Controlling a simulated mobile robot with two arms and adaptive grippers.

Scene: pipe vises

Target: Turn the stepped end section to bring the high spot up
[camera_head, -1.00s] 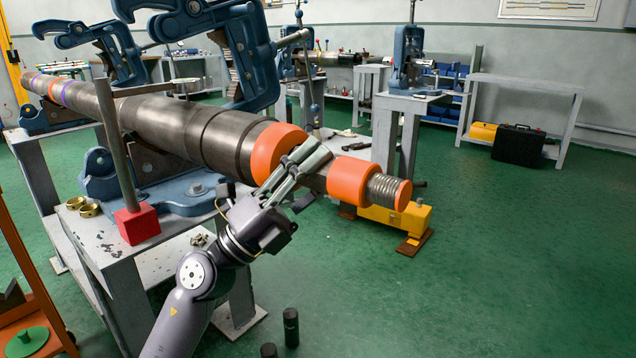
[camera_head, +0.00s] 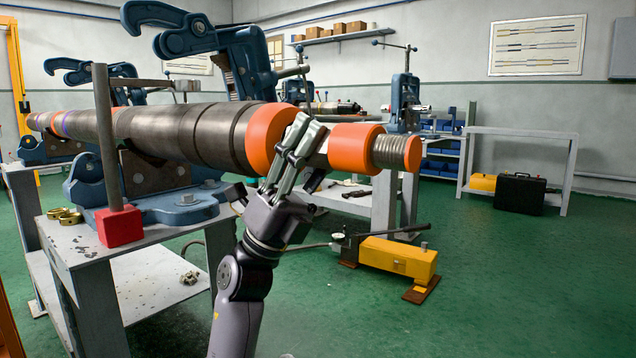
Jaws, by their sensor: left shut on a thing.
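A long dark stepped pipe (camera_head: 165,133) lies level across blue pipe vises, one with a large raised hook-shaped arm (camera_head: 180,40). Its near end has a wide orange band (camera_head: 265,138), a narrower section, a second orange band (camera_head: 354,148) and a threaded tip (camera_head: 388,152) with an orange end face. My left gripper (camera_head: 303,140) is shut on the narrower section of the stepped end between the two orange bands, with its fingers reaching up from below. The fingers hide part of that section. My right gripper is not in view.
A red block with an upright post (camera_head: 119,226) stands on the near bench, close left of my left arm. Brass rings (camera_head: 65,215) lie there too. A yellow hand pump (camera_head: 398,257) sits on the floor at right.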

